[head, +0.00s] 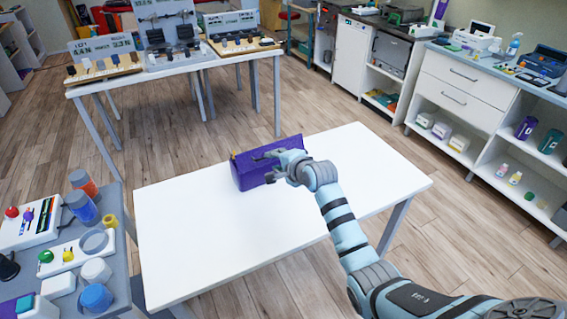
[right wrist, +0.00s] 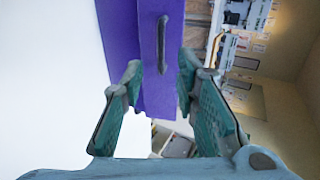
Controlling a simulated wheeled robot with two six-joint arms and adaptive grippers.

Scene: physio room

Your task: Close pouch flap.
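A purple pouch (head: 252,171) stands on a white table (head: 190,230), near its far edge. My right gripper (head: 270,160) is over the pouch's right part, its fingers pointing left. In the right wrist view the purple panel (right wrist: 158,88) with a dark handle-like strip (right wrist: 162,42) shows between and beyond the fingers. The right gripper (right wrist: 161,72) is open, its two fingers apart on either side of this panel. I cannot tell whether either finger touches it, nor how far the flap is open. My left gripper is not in view.
The white table is bare around the pouch. A grey side table (head: 120,215) with bottles and switch panels stands at the left. Another table (head: 180,70) with boards stands behind. White cabinets (head: 465,90) line the right side.

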